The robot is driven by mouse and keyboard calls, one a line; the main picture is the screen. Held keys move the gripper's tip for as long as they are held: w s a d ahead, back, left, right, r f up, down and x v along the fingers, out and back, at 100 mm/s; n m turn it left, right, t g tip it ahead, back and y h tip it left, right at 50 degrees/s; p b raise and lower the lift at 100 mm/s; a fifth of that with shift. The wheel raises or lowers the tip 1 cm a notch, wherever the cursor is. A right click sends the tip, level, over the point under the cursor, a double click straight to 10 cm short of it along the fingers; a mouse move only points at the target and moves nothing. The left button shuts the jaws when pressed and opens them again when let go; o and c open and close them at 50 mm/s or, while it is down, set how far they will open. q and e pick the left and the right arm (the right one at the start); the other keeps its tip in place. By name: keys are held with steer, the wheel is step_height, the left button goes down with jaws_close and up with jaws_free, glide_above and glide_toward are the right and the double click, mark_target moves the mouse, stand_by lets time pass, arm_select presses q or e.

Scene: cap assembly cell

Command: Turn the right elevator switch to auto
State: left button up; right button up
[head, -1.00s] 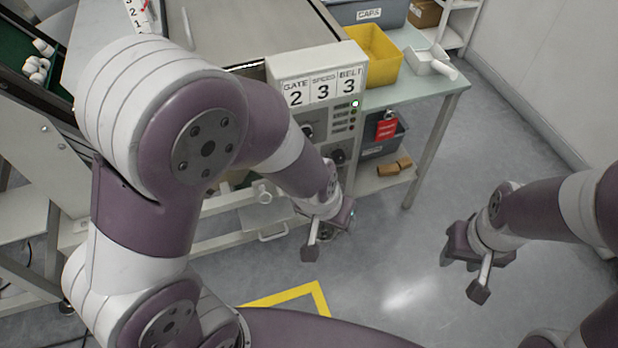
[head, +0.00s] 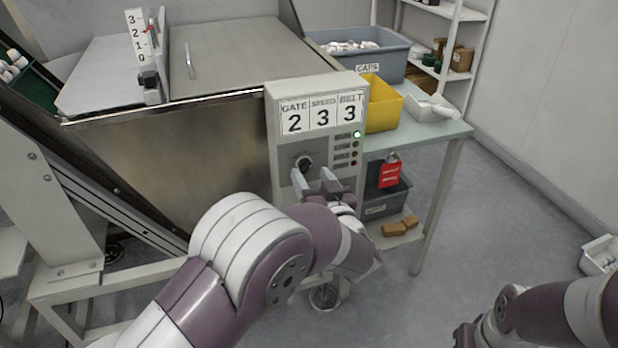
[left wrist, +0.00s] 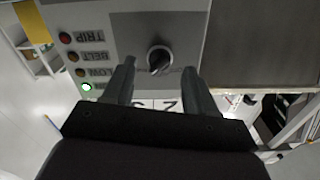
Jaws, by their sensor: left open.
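The control box (head: 318,92) has a dark round knob (head: 303,161) on its front, left of a column of small lights. The knob also shows upside down in the left wrist view (left wrist: 159,60), on a dark grey plate. My left gripper (head: 321,178) is open in front of the box, just below and right of the knob in the head view. In the left wrist view its two fingers (left wrist: 158,80) lie either side of the knob; contact is not clear. The panel's lower part is hidden behind my left gripper. My right gripper (head: 464,336) is mostly cut off at the lower edge.
The box display reads gate 2, speed 3, belt 3, and the top light (head: 357,134) is green. A metal hopper (head: 170,150) stands left. A yellow bin (head: 382,105) and a grey caps bin (head: 385,62) stand behind right. Open floor (head: 500,220) lies right.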

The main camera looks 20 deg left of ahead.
mark_target(306, 166)
arm_select(q)
steer(key=shift+x, duration=1.3)
steer(key=shift+c, duration=0.3)
steer(key=c, duration=1)
